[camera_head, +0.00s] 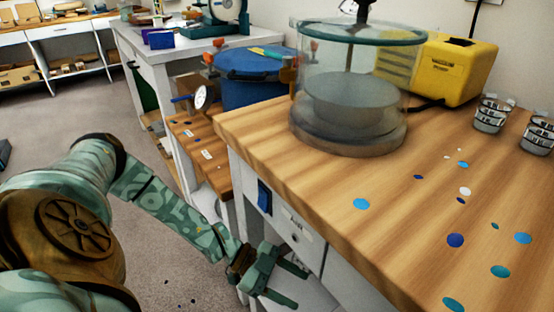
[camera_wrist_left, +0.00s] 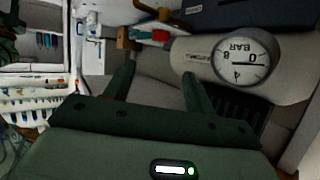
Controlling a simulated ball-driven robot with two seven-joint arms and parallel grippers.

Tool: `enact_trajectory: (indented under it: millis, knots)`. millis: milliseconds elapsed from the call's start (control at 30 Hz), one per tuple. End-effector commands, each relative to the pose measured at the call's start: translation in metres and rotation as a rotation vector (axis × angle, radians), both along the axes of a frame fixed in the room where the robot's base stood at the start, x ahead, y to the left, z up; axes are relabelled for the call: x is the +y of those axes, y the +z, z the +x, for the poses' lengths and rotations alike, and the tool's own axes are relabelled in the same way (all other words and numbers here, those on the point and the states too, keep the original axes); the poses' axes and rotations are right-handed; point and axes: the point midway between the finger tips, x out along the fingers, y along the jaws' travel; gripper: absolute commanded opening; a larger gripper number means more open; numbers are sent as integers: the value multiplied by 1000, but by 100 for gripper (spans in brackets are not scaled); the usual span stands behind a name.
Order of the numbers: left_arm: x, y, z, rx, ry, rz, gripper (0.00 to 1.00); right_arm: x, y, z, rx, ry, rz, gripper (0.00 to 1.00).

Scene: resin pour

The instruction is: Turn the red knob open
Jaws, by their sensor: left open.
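A small red knob (camera_wrist_left: 160,36) shows near the top of the left wrist view, beside a brass-coloured fitting. It sits at the end of a pale grey cylindrical body (camera_wrist_left: 205,58) that carries a round white gauge marked BAR (camera_wrist_left: 246,60). My left gripper (camera_wrist_left: 158,72) is open and empty, its fingers pointing toward the knob and apart from it. In the head view the left gripper (camera_head: 296,287) is low, beside the front of the wooden bench. I cannot make out this knob in the head view. The right gripper is not in view.
The wooden bench (camera_head: 400,190) and its drawer front (camera_head: 297,226) stand close to my left gripper. A glass chamber (camera_head: 350,100) and a yellow case (camera_head: 440,68) stand on it. A blue pot (camera_head: 255,80) and another gauge (camera_head: 201,97) are behind. Floor (camera_head: 170,245) is open at left.

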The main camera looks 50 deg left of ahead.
Motion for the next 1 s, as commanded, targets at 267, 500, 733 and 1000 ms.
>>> enact_trajectory:
  millis: [267,500,733,1000]
  knots:
    - [14,6,-9,1,-1,-1,55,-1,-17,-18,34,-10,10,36]
    - [14,5,-9,2,0,-1,55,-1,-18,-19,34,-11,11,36]
    - [14,6,-9,2,0,-1,55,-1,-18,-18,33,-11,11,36]
    - [-34,-23,-20,-2,-53,41,55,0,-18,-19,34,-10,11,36]
